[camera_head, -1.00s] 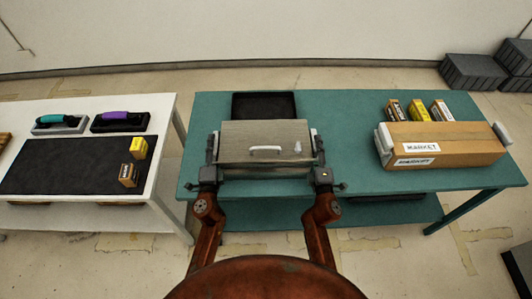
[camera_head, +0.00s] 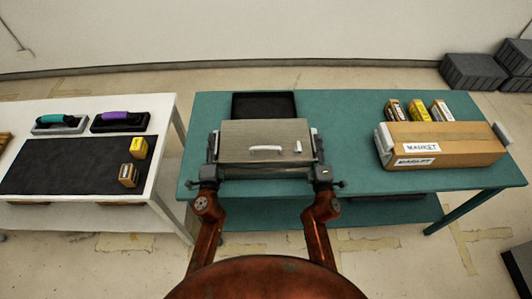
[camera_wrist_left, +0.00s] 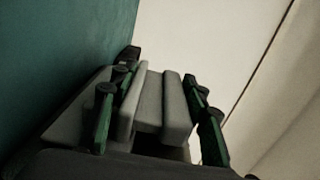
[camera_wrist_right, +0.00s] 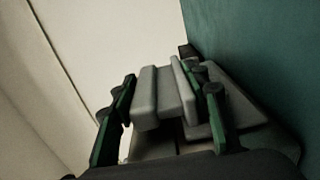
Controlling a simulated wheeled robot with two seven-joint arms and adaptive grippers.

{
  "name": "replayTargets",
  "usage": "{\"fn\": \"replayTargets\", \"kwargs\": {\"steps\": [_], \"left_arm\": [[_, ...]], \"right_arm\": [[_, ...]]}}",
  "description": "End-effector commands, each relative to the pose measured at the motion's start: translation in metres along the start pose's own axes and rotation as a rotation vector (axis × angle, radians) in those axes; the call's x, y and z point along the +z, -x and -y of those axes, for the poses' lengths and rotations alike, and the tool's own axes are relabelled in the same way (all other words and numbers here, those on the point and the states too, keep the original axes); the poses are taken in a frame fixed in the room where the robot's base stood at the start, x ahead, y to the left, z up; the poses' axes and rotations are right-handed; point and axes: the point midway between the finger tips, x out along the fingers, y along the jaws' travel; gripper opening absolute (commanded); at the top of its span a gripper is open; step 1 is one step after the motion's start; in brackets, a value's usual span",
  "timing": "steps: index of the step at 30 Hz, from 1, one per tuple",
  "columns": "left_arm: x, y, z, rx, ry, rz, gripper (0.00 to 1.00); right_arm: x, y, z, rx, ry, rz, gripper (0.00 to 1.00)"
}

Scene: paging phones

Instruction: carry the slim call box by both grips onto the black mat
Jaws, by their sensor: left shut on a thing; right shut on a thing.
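The slim call box (camera_head: 264,142) is a flat grey-brown case with a white handle and a small white part on top. It is level over the teal table, in front of a black tray-like panel (camera_head: 264,105). My left gripper (camera_head: 211,160) is shut on the box's left grip, whose pale pads show between the green fingers in the left wrist view (camera_wrist_left: 150,105). My right gripper (camera_head: 318,160) is shut on the right grip, also seen in the right wrist view (camera_wrist_right: 165,95). A black mat (camera_head: 75,167) lies on the white table at left.
On the mat's right side stand a yellow box (camera_head: 138,148) and a brown box (camera_head: 129,175). Two handled tools, teal (camera_head: 60,124) and purple (camera_head: 119,121), lie behind it. A gap separates the white and teal tables. A "MARKET" carton (camera_head: 455,145) and small boxes occupy the teal table's right.

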Motion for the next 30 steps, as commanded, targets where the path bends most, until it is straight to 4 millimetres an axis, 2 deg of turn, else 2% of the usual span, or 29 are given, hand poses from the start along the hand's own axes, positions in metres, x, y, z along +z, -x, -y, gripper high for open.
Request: {"fn": "replayTargets", "kwargs": {"steps": [8, 23, 30], "left_arm": [[0.000, 0.000, 0.003, -0.005, 0.000, 0.000, 0.00], [0.000, -0.001, 0.006, -0.008, -0.001, -0.001, 0.00], [-0.001, 0.000, 0.018, -0.012, -0.001, -0.001, 0.00]], "right_arm": [[-0.001, 0.000, -0.004, 0.006, 0.001, -0.002, 0.00], [-0.001, -0.001, -0.007, 0.011, 0.001, -0.003, 0.00], [-0.001, 0.000, -0.019, 0.014, 0.001, -0.003, 0.00]]}}
